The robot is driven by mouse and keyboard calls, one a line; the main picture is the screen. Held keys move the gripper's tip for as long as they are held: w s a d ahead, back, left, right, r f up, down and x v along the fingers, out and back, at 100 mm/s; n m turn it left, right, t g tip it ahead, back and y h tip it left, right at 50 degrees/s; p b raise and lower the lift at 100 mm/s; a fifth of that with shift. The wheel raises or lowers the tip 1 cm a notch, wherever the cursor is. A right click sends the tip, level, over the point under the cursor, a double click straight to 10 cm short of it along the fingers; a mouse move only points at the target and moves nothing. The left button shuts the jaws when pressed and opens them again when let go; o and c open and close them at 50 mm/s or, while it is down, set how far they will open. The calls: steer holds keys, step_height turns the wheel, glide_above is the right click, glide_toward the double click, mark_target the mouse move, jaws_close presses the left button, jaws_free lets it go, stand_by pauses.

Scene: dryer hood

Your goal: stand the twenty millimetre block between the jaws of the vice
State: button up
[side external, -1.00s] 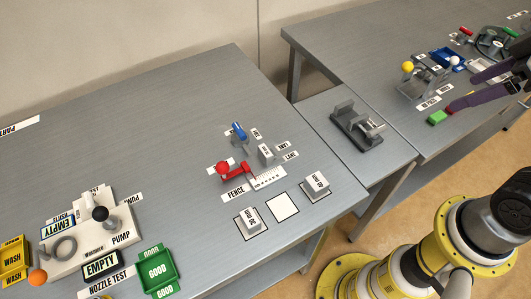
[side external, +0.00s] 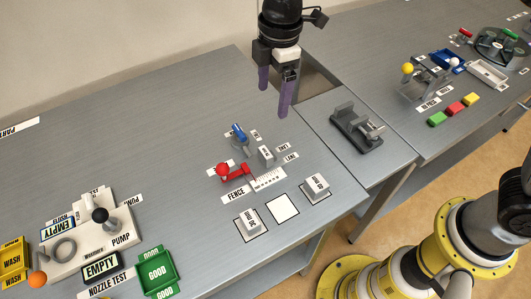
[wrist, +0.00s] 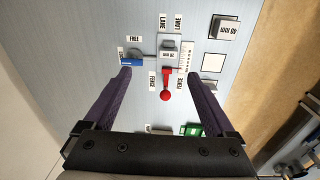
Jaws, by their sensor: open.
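A small grey block (side external: 266,154), probably the twenty millimetre one, stands near the ruled fence strip; its label is too small to read surely. It also shows in the wrist view (wrist: 169,45), ahead of and between my fingertips in the picture. A grey vice-like fixture (side external: 357,127) with upright jaws stands on the lower table between the two benches, with no block visible in it. My gripper (side external: 273,100) has purple fingers spread wide and empty, above the bench behind the small block. Its fingers also show in the wrist view (wrist: 160,73).
A red-knobbed clamp (side external: 224,171) and a blue-handled part (side external: 239,132) stand close to the small block. Two larger labelled blocks (side external: 250,222) (side external: 317,187) flank an empty white square (side external: 283,206). A pump station (side external: 92,220) and green bin (side external: 157,272) are at left.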

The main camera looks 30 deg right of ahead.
step_height(320, 180, down, 4)
steer(key=s+a, duration=0.2)
glide_above(265, 152)
steer(key=shift+n+g, duration=0.3)
steer(key=f, duration=0.7)
steer(key=shift+s, duration=0.2)
steer(key=shift+w+d+f, duration=0.1)
steer(key=shift+f, duration=1.45)
steer(key=shift+w+f, duration=0.1)
steer(key=shift+f, duration=1.4)
jaws_close()
steer(key=shift+r, duration=0.15)
